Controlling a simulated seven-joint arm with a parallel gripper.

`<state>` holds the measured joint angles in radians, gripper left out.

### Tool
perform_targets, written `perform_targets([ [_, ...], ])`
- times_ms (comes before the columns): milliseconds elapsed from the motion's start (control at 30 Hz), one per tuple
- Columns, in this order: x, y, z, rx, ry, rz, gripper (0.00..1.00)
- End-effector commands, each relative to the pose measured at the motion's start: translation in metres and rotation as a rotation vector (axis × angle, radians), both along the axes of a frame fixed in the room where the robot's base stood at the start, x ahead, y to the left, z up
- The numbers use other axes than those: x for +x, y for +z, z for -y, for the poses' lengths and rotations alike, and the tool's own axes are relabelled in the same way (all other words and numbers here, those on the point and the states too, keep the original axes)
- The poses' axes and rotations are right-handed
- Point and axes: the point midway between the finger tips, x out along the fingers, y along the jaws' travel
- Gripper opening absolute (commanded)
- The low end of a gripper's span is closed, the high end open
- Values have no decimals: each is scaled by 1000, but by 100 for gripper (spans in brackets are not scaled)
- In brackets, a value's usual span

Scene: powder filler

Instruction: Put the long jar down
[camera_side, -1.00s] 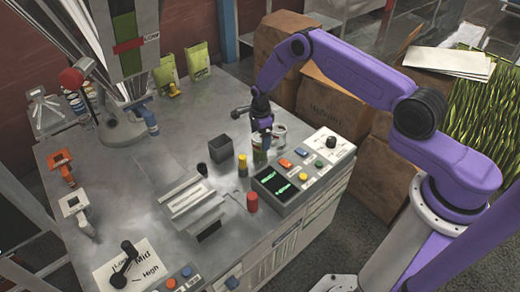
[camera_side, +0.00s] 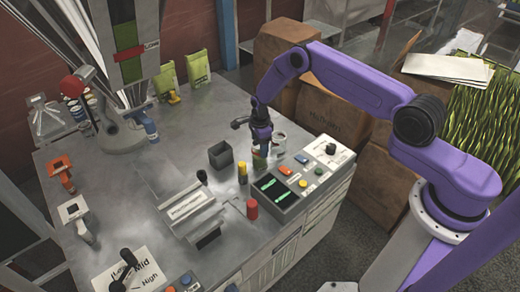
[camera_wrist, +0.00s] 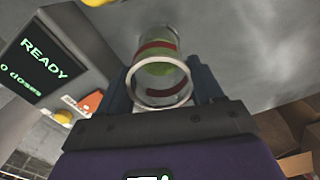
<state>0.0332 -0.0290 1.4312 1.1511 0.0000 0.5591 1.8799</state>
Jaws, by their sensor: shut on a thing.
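A clear glass jar with green contents and a red band (camera_wrist: 158,62) stands between my fingers in the wrist view, its round open rim toward the camera. It shows small in the side view (camera_side: 260,158), below my gripper (camera_side: 262,146), beside the control panel on the grey bench. My gripper (camera_wrist: 160,85) is shut on this jar, one finger on each side. A second jar with pale and red markings (camera_side: 280,141) is just right of my gripper. Whether the held jar's base touches the bench is hard to tell.
The control panel (camera_side: 290,185) with colored buttons and a green-lettered screen (camera_wrist: 42,58) is close to the jar. A dark square cup (camera_side: 221,155), a yellow piece (camera_side: 243,172) and a red cylinder (camera_side: 252,209) are nearby. Bare bench (camera_side: 185,125) lies to the left.

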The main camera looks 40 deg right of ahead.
Motion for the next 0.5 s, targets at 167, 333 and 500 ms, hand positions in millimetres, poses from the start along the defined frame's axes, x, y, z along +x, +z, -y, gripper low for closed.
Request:
perform_targets([
  [167,1,11,0,0,0,2,6],
  [333,-1,34,0,0,1,1,6],
  [500,-19,53,0,0,0,0,6],
])
